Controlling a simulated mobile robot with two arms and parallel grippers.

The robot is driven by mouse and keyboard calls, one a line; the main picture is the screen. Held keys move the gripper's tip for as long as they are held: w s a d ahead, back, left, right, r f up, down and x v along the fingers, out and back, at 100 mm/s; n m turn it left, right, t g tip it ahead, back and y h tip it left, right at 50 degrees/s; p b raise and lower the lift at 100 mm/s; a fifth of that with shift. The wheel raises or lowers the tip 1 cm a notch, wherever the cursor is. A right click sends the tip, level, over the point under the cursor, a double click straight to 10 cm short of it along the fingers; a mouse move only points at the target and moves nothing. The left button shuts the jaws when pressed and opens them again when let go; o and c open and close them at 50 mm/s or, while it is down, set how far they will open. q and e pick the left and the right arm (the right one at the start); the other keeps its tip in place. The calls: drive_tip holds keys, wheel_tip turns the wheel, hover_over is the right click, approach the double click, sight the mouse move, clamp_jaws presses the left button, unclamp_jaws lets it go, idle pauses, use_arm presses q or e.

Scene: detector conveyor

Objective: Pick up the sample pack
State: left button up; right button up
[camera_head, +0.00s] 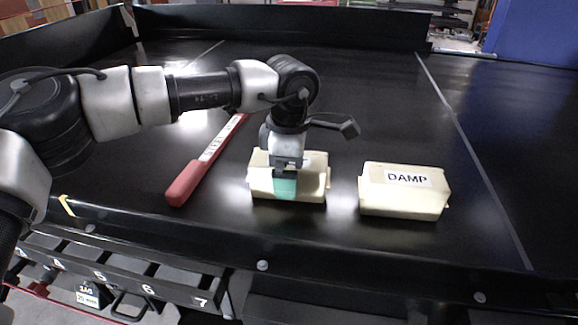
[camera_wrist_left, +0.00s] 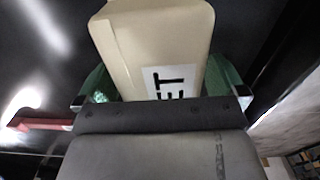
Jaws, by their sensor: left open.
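Two cream packs stand on the black bench. The left pack (camera_head: 313,180) is under my left gripper; in the left wrist view this pack (camera_wrist_left: 150,45) carries a white label partly hidden, with "ET" readable. The right pack (camera_head: 400,205) carries a white "DAMP" label and stands apart to the right. My left gripper (camera_head: 285,186) points down over the left pack. In the left wrist view its green fingers (camera_wrist_left: 162,90) are open, one on each side of the pack. Whether the fingers touch the pack cannot be told. My right gripper is not in view.
A red-handled tool (camera_head: 187,183) lies on the bench left of the packs. Numbered slots (camera_head: 150,290) sit below the front edge. A grey line (camera_head: 470,145) runs along the bench at right. The bench behind the packs is clear.

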use_arm(q)
drive_tip(key=shift+f, duration=0.25)
drive_tip(key=c, duration=1.1)
drive_tip(key=shift+r, duration=0.1)
drive_tip(key=shift+c, duration=0.8)
